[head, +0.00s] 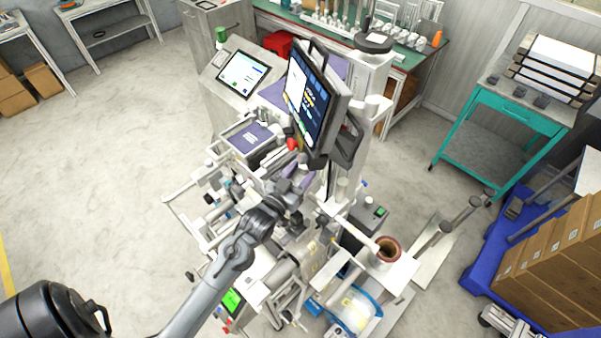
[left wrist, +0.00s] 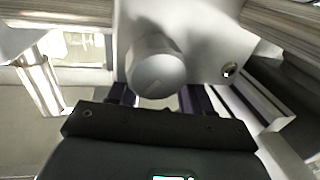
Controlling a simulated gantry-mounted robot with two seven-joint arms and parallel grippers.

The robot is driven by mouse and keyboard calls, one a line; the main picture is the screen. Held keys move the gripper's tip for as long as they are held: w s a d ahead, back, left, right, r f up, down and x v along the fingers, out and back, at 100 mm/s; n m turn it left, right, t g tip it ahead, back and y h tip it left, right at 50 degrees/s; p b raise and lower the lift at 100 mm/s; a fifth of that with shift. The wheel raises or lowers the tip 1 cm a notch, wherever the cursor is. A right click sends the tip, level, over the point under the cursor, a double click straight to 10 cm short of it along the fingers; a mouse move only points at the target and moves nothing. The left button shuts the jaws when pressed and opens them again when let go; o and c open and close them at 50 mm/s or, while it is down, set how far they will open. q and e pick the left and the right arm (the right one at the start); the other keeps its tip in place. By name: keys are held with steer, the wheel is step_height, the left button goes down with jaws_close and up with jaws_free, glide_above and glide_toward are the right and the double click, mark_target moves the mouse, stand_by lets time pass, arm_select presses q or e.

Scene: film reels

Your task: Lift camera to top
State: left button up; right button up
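My left arm comes in from the lower left in the head view and reaches the middle of the machine. Its gripper (head: 298,186) is among the machine's rollers and brackets, below the tilted monitor. In the left wrist view my left gripper (left wrist: 158,98) has its two dark fingers apart. A round pale grey knob (left wrist: 155,68) lies straight ahead, between or just beyond the fingertips; I cannot tell if they touch it. It sits on a white plate (left wrist: 205,35). I cannot make out which part is the camera. My right gripper is not in view.
The large tilted monitor (head: 307,98) stands close above my left gripper. A smaller screen (head: 243,73) is behind it. A brown-rimmed reel core (head: 387,249) and a blue-edged roll (head: 356,309) are at lower right. The floor on the left is clear.

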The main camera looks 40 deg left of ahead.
arm_select(q)
jaws_close()
step_height(320, 180, up, 8)
steer(key=p, duration=0.7)
steer(key=shift+r, duration=0.1)
steer(key=shift+o, duration=1)
jaws_free()
steer(key=shift+f, duration=0.25)
